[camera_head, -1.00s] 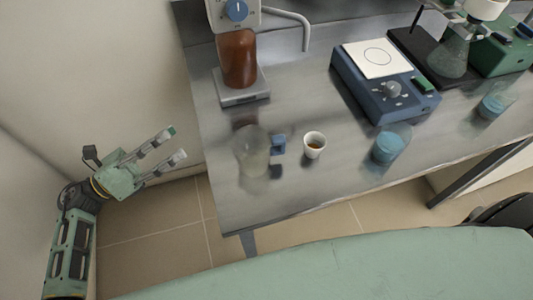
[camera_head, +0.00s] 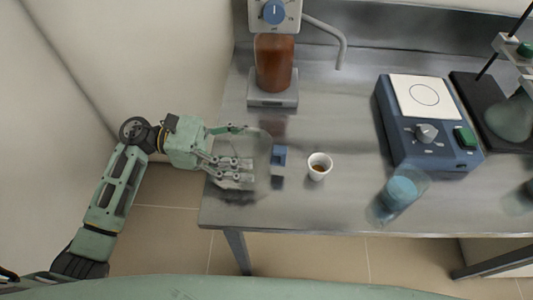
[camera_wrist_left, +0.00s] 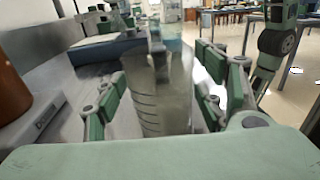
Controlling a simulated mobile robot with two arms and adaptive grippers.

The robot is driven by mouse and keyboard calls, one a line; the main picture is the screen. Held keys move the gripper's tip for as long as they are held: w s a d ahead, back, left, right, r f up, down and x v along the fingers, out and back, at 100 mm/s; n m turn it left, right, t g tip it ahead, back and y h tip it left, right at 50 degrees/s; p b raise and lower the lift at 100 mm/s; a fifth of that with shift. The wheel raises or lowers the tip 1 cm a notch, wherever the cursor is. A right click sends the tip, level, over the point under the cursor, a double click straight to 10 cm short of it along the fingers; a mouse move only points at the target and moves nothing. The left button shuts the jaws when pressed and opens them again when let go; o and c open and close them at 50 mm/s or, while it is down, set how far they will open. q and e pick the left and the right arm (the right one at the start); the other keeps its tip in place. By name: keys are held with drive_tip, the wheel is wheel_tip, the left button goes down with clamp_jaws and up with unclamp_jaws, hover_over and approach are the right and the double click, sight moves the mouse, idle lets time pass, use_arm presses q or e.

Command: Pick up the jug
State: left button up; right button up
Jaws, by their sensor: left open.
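The jug (camera_head: 263,152) is a clear vessel with a blue handle on its right side, upright near the left front edge of the metal bench. It is faint in the head view. In the left wrist view the jug (camera_wrist_left: 160,100) shows graduation lines and stands between the fingers. My left gripper (camera_head: 246,150) is open, coming from the left, with its fingers on either side of the jug body. Whether the fingers touch it cannot be told.
A white cup (camera_head: 319,167) with brown liquid stands right of the jug. A beaker of blue liquid (camera_head: 400,192) is further right, before a blue hotplate (camera_head: 425,130). Behind the jug, a brown bottle (camera_head: 273,62) sits on a grey base (camera_head: 273,101). Bare bench lies between cup and hotplate.

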sight(272, 151)
use_arm(q)
drive_tip(key=shift+s+d+r, duration=0.1)
drive_tip(key=shift+d+r, duration=0.05)
drive_tip(key=shift+d, duration=0.45)
drive_tip(key=d+p, duration=0.1)
drive_tip(key=d, duration=0.2)
drive_tip(key=shift+s+d+p, duration=0.15)
drive_tip(key=shift+d+p, duration=0.15)
drive_tip(key=shift+d, duration=0.4)
drive_tip(key=shift+d+f, duration=0.1)
drive_tip(key=shift+f, duration=0.1)
drive_tip(key=c, duration=0.9)
drive_tip(key=shift+c, duration=0.8)
use_arm(e)
wheel_tip(272, 151, up, 2)
drive_tip(key=shift+d, duration=0.15)
use_arm(q)
drive_tip(key=shift+c, duration=0.2)
use_arm(e)
drive_tip(key=shift+a, duration=0.3)
